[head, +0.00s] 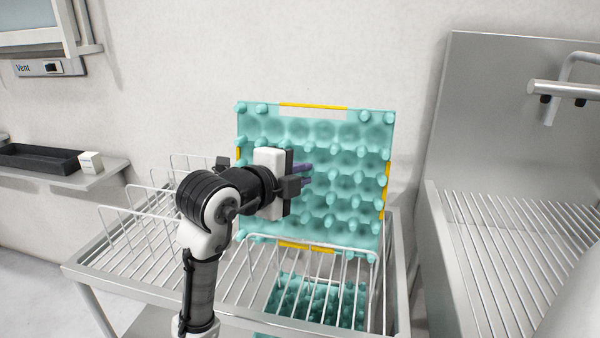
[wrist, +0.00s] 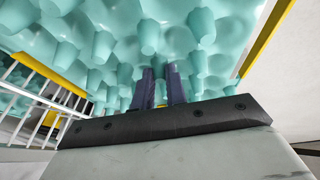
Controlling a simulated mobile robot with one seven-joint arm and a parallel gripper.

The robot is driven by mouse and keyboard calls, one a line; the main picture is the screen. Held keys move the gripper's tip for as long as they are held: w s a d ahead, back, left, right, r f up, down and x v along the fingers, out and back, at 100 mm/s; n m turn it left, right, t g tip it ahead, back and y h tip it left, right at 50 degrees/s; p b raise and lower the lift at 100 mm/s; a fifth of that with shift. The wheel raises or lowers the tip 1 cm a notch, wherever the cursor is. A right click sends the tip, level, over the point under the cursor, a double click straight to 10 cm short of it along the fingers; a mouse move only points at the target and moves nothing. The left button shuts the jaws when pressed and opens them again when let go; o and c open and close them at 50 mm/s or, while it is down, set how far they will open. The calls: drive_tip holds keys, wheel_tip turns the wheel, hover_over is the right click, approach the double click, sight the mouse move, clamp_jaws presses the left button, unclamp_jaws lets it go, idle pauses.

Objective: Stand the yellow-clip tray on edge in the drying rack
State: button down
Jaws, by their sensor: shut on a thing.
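The yellow-clip tray (head: 340,130) is a teal egg tray with yellow clips along its edges. It is upright on edge at the back right of the wire drying rack (head: 150,262), facing me. Its lower edge is among or just behind the rack's front wires; I cannot tell whether it bears on the rack. My gripper (head: 308,174) is shut on the tray, its purple fingers at the knobs near the middle. In the wrist view, the tray (wrist: 110,20) fills the upper part and the fingers (wrist: 160,85) close on a knob. My arm hides part of the tray's left side.
Another teal tray (head: 310,305) lies flat below the rack, seen through the wires. A steel sink with a ribbed drainboard (head: 510,230) and tap (head: 560,90) stands to the right. A shelf at left holds a black tray (head: 40,157) and white box (head: 91,162). The rack's left slots are empty.

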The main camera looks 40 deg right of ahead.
drive_tip(key=shift+f+b, duration=1.6)
drive_tip(key=shift+f, duration=0.6)
drive_tip(key=c, duration=1.3)
unclamp_jaws()
drive_tip(key=shift+c, duration=0.2)
drive_tip(key=p+v, duration=0.1)
drive_tip(key=v, duration=0.7)
